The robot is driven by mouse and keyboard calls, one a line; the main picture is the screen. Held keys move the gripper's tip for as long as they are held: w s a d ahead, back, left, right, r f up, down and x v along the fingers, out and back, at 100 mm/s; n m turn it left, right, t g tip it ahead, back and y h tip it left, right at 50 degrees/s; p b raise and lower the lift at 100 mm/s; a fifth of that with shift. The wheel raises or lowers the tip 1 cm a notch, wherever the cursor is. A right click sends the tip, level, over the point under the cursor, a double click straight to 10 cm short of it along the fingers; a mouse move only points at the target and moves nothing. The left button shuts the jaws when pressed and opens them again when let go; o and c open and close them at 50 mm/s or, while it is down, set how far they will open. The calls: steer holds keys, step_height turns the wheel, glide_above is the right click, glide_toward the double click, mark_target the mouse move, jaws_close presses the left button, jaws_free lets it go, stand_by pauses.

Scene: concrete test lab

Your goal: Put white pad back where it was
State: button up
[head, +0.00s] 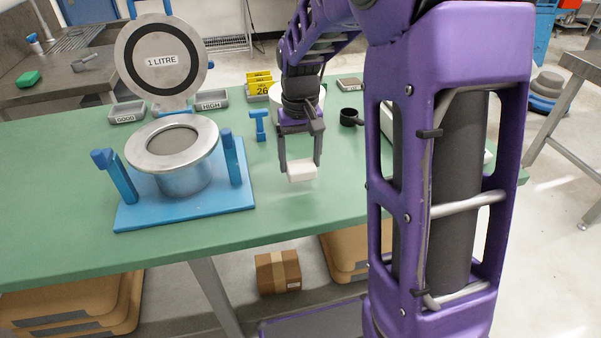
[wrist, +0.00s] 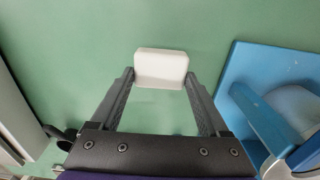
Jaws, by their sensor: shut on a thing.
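The white pad (head: 302,171) is a small white block held between the fingertips of my gripper (head: 300,158). In the wrist view the pad (wrist: 161,67) sits between the two dark fingertips of my gripper (wrist: 160,80), with green table behind it. In the head view my gripper points down over the green table (head: 330,215), right of the blue base. I cannot tell exactly how high the pad is above the table. No marked spot for the pad is clear in view.
A metal pot (head: 180,150) stands on a blue base (head: 185,212) with blue posts. A lid disc marked 1 LITRE (head: 161,85) stands upright behind it. Trays marked GOOD (head: 127,113) and HIGH (head: 211,101), a blue T-shaped piece (head: 259,125) and a black cup (head: 350,116) lie farther back.

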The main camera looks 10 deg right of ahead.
mark_target(300, 163)
steer(key=shift+f, duration=1.8)
steer(key=shift+f+b, duration=0.15)
steer(key=shift+b, duration=0.15)
steer(key=o, duration=1.1)
steer(key=shift+c, duration=0.2)
step_height(300, 163, up, 12)
steer(key=shift+r+p, duration=0.2)
steer(key=shift+p, duration=1.05)
